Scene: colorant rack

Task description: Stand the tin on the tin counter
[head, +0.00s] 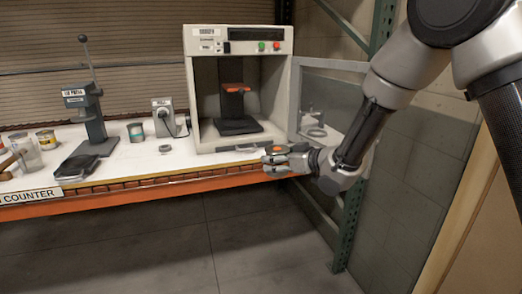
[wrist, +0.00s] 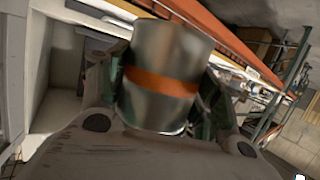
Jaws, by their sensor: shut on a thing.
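My gripper (head: 272,160) is at the front right edge of the counter, in front of the white machine. In the wrist view, it is shut on a silver tin (wrist: 160,95) with an orange band. The tin sits between the two fingers and looks tilted in that picture. In the head view, the tin is mostly hidden by the gripper. The tin counter (head: 125,167) has a white top, an orange front beam and a sign ending in "COUNTER" at its left front.
The white machine (head: 204,128) stands open, its door (head: 333,85) swung out right beside my arm. A tin press (head: 93,120), a small grey device (head: 163,115), a teal-labelled tin (head: 136,132) and another tin (head: 46,139) stand on the counter. The front middle is largely clear.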

